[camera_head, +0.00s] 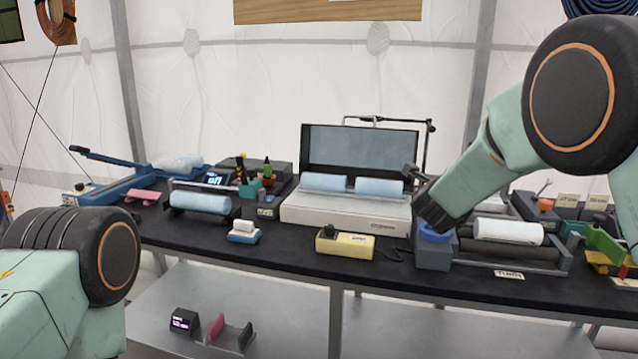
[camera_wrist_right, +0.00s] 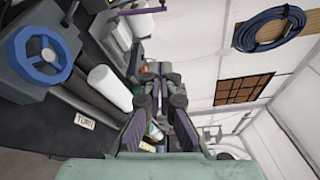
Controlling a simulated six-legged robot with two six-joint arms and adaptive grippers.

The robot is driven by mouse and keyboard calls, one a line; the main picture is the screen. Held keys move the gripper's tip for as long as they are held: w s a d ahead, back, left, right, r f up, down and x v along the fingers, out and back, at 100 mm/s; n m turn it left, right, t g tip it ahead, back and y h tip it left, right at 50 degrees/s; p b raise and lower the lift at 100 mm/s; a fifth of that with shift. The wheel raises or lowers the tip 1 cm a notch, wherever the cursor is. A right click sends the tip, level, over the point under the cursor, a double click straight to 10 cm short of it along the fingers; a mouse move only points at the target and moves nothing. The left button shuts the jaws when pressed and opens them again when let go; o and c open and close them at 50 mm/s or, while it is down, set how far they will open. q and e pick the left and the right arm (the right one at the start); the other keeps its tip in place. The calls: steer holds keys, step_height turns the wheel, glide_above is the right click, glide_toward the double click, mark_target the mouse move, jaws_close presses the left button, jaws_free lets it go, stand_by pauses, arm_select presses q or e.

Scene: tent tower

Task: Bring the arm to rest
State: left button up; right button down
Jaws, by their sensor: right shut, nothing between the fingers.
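My right arm comes in from the right in the head view and reaches down-left over the bench. My right gripper (camera_head: 413,176) is above the bench, near the blue knob (camera_head: 436,233) of a grey roller stand (camera_head: 434,257). The arm hides part of the knob and stand. In the right wrist view, the fingers of my right gripper (camera_wrist_right: 160,108) are shut with nothing held. The blue knob (camera_wrist_right: 44,58) shows there at upper left, apart from the fingers. My left arm shows at lower left in the head view; its gripper is out of frame.
The roller stand carries a white roll (camera_head: 507,232). A white sealing machine (camera_head: 345,213) with an open dark lid and blue rolls stands at the bench's middle. A yellow box (camera_head: 345,244) sits in front. A shelf (camera_head: 270,292) lies below. Tent wall is behind.

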steer(key=s+a+f+n+g+y, duration=0.1)
steer(key=s+f+n+g+y, duration=0.1)
steer(key=s+f+n, duration=0.65)
steer(key=s+a+f+n+g+y, duration=0.15)
steer(key=s+f+n, duration=0.4)
steer(key=f, duration=0.65)
steer(key=s+a+f+n+g+y, duration=0.1)
steer(key=s+f+n+g+y, duration=0.15)
steer(key=s+f+n, duration=0.5)
steer(key=s+a+f+n+g+y, duration=0.1)
steer(key=s+f, duration=0.4)
steer(key=s, duration=0.6)
steer(key=s+a+f+n+g+y, duration=0.1)
steer(key=s+f+n+g, duration=0.2)
steer(key=s, duration=0.8)
steer(key=s+a+f+n+g+y+b, duration=0.1)
steer(key=s+f+n+g, duration=0.1)
steer(key=s+f+g, duration=0.2)
steer(key=s+f, duration=0.3)
steer(key=s, duration=0.5)
steer(key=shift+a+f, duration=0.15)
steer(key=shift+f, duration=0.25)
steer(key=c, duration=2.1)
jaws_free()
